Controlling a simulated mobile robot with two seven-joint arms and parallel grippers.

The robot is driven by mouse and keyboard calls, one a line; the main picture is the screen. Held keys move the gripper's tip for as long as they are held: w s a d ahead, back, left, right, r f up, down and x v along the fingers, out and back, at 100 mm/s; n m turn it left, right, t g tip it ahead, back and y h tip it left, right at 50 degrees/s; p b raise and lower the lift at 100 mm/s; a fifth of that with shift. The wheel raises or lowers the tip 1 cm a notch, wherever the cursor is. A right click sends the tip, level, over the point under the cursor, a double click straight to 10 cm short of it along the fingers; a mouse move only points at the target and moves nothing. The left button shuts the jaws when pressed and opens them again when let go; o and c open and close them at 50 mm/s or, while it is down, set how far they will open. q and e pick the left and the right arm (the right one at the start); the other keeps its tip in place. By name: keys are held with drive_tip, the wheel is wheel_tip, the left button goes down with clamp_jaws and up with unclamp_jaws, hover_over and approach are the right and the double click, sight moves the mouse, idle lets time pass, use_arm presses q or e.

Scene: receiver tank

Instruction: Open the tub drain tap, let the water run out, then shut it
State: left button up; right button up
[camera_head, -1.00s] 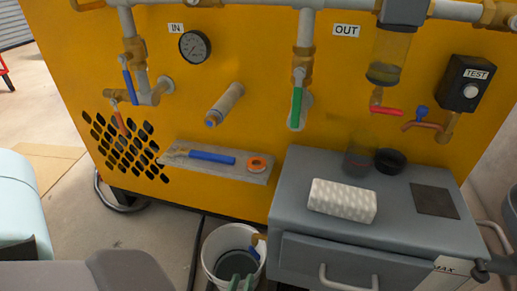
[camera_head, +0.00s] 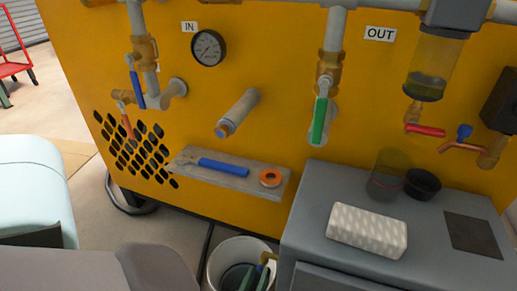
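The tub drain tap (camera_head: 268,257), brass with a blue handle, is low at the left side of the grey cabinet-like tub (camera_head: 313,215), over a white bucket (camera_head: 214,263). My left gripper (camera_head: 255,279) shows at the bottom edge as two green fingers, over the bucket mouth and right by the tap's handle. The fingers look apart, with a gap between them. I cannot tell whether they touch the handle. The rest of this gripper is cut off below. No water stream is visible. My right gripper is not in view.
The yellow panel (camera_head: 290,110) behind carries pipes, a gauge (camera_head: 208,48), a green-handled valve (camera_head: 319,120) and red-handled taps. A small shelf (camera_head: 228,178) holds a blue-handled tool and an orange roll. A white block (camera_head: 367,230) and dark cup (camera_head: 422,184) stand on the tub's top.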

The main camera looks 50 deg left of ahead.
use_arm(q)
drive_tip(key=shift+c, duration=0.3)
clamp_jaws()
drive_tip(key=shift+n+p, duration=0.55)
drive_tip(key=shift+n, duration=0.05)
drive_tip(key=shift+n+p, duration=0.6)
drive_tip(key=shift+n, duration=4.9)
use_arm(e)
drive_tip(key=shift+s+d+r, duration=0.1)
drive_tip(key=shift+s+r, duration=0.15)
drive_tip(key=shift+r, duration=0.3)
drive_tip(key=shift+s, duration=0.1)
